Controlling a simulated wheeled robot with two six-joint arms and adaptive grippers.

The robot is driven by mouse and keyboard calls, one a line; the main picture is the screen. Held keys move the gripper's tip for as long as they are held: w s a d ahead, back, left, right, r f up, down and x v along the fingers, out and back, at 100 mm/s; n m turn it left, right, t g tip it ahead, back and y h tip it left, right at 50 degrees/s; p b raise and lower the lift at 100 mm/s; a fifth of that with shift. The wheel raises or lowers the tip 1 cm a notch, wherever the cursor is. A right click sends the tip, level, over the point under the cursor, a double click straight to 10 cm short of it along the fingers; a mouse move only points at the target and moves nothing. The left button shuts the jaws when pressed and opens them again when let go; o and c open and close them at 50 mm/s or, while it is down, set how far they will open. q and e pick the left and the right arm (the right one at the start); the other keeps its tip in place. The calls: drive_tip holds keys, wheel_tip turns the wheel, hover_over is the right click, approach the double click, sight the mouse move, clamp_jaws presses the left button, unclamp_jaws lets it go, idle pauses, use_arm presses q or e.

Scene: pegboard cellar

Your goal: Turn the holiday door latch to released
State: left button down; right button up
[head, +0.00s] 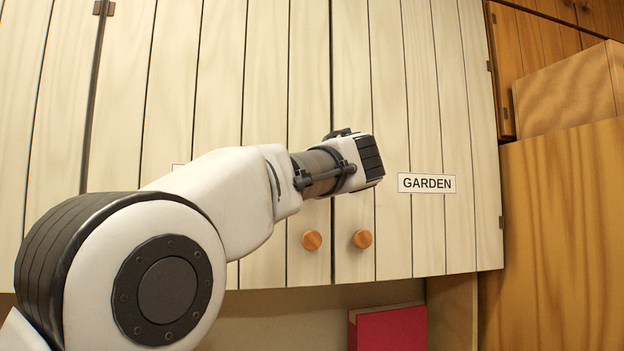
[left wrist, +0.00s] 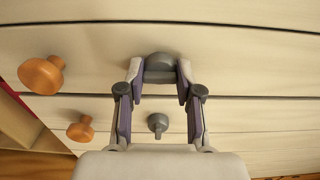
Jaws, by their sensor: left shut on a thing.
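Two pale plank cabinet doors hang side by side; the right one (head: 430,120) carries a GARDEN label (head: 427,183). Only a sliver of the left door's label (head: 178,166) shows past my arm, so its word is hidden. In the left wrist view a grey latch (left wrist: 160,63) on the left door sits between the fingertips of my left gripper (left wrist: 160,78), which is shut on it. I cannot tell the latch's turn angle. A second grey latch (left wrist: 157,122) stands free on the neighbouring door. My left arm hides the latches in the head view. My right gripper is out of view.
Two round wooden knobs, left (head: 311,240) and right (head: 362,238), stick out near the doors' lower edges. A red book (head: 386,328) stands below the doors. A tall wooden panel (head: 560,220) stands on the right.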

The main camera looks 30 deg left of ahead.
use_arm(q)
drive_tip(key=c, duration=0.8)
unclamp_jaws()
drive_tip(key=shift+r, duration=0.1)
drive_tip(key=shift+o, duration=0.2)
drive_tip(key=shift+d, duration=0.1)
